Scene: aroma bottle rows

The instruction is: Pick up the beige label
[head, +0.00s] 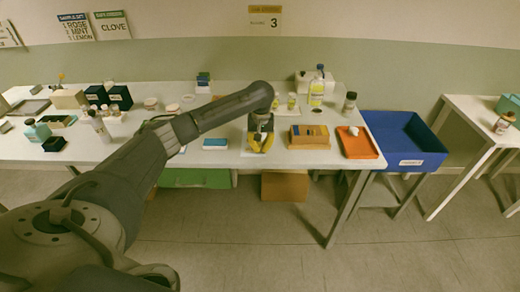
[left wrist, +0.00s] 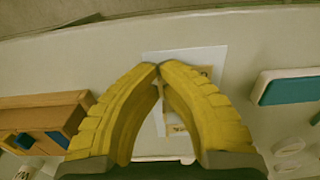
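The beige label (left wrist: 176,118) lies mostly behind the right-hand yellow finger in the left wrist view, over a white sheet (left wrist: 184,55). Dark print shows near its lower edge. My left gripper (left wrist: 158,68) has its two yellow fingertips together beside the label; I cannot tell whether an edge of it is pinched between them. In the head view my left gripper (head: 260,146) points down at the front middle of the white table (head: 222,168), and it hides the label there. My right gripper is not in view.
A wooden box with blue items (head: 309,136) and an orange tray (head: 366,150) stand to the right of my gripper. A blue-topped white block (head: 215,144) lies to the left. A blue bin (head: 402,135) is beyond the table's right end.

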